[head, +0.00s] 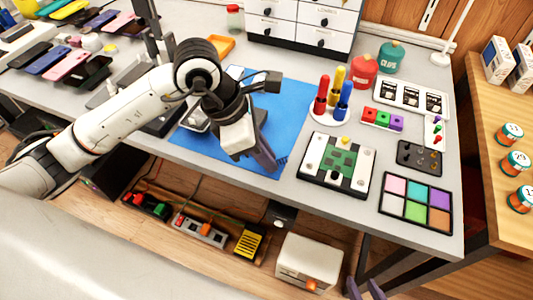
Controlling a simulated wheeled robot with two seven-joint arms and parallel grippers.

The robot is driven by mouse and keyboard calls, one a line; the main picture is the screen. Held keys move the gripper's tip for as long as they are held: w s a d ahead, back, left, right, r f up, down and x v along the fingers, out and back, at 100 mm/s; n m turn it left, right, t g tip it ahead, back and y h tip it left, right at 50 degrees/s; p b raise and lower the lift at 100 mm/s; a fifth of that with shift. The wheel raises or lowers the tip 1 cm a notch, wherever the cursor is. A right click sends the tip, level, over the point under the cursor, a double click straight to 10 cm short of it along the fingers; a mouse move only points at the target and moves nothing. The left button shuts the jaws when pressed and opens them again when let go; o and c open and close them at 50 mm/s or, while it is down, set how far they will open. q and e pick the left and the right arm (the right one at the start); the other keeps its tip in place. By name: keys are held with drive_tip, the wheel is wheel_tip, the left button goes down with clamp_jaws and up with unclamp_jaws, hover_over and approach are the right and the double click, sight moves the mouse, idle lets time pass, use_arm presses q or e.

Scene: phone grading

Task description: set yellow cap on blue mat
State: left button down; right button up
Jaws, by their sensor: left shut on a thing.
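The blue mat (290,103) lies on the grey table, partly covered by my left arm and gripper. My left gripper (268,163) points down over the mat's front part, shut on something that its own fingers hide. I cannot make out the yellow cap for sure. A small yellow spot (345,139) shows at the back edge of a green-and-white board. A yellow marker (338,78) stands in a white holder between a red and a blue one. My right gripper (365,289) is at the bottom edge, fingers apart and empty, below the table's front edge.
The board (337,160), a colour palette (416,203) and a dark tray (419,157) crowd the table right of the mat. Red and green jars (391,57) and drawers (300,22) stand behind. Several phones (70,66) lie at the left. A white box (309,262) is below.

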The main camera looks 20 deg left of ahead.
use_arm(q)
drive_tip(key=shift+f+b, duration=0.1)
drive_tip(key=shift+b, duration=0.2)
idle(0.6)
drive_tip(key=c, duration=1.3)
unclamp_jaws()
drive_tip(key=shift+r+p, duration=0.4)
drive_tip(key=shift+r, duration=0.3)
wheel_tip(320, 180, up, 7)
drive_tip(key=p, duration=0.4)
drive_tip(key=shift+f, duration=0.1)
